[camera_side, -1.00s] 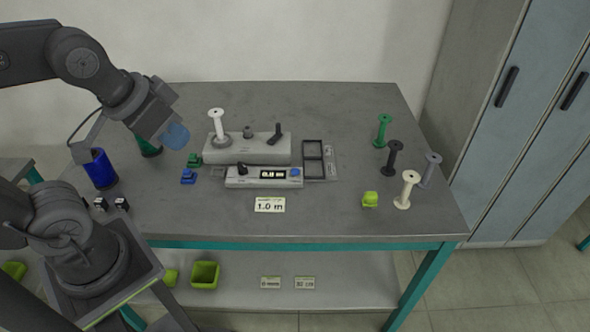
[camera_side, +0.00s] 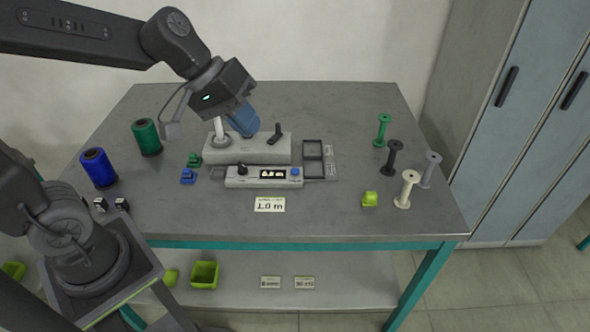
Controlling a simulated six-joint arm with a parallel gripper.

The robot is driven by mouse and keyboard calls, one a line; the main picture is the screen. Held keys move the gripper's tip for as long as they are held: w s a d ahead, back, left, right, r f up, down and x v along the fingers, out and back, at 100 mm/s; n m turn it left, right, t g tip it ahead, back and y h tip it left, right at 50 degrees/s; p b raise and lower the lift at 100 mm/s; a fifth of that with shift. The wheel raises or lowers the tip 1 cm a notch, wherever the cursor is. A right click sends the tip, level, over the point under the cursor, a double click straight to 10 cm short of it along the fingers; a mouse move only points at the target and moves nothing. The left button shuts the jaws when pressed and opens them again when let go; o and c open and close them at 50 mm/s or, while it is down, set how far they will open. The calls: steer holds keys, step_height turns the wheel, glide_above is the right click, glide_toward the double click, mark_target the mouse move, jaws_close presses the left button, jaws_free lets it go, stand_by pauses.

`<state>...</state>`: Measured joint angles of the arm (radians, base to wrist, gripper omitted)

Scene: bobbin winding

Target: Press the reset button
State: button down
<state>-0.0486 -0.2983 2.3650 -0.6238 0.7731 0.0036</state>
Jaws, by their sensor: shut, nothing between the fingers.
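A small blue button (camera_side: 296,171) sits at the right end of the light grey counter unit (camera_side: 240,182), beside its lit display (camera_side: 272,174); I take it for the reset button. The digits are too small to read surely. My gripper (camera_side: 248,133) is shut and empty, with blue fingers pointing down. It appears above the winder block (camera_side: 220,155), up and left of the blue button and apart from it. A white bobbin (camera_side: 219,130) stands on the left of the winder, its top hidden by my gripper. A dark lever (camera_side: 275,133) stands on the winder's right.
Blue (camera_side: 98,168) and green (camera_side: 147,137) thread spools stand at the left. Small green (camera_side: 194,160) and blue (camera_side: 188,176) pieces lie left of the counter. A dark tray (camera_side: 313,160) lies right of it. Several bobbins (camera_side: 392,156) stand at the right. The front middle holds a label card (camera_side: 269,204).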

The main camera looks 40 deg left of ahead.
steer(key=w+a+f+n+t+h, duration=0.1)
steer(key=w+f+n, duration=0.2)
steer(key=w, duration=0.3)
steer(key=w+a+f+n+h, duration=0.1)
steer(key=w+f+n, duration=0.1)
steer(key=w+n, duration=0.25)
steer(key=n+t+y, duration=0.1)
steer(key=n+t, duration=0.1)
steer(key=n, duration=0.5)
glide_above(294, 171)
step_height(294, 171, down, 10)
steer(key=shift+f, duration=0.15)
steer(key=shift+f, duration=4.4)
steer(key=shift+f, duration=0.1)
steer(key=shift+f, duration=0.3)
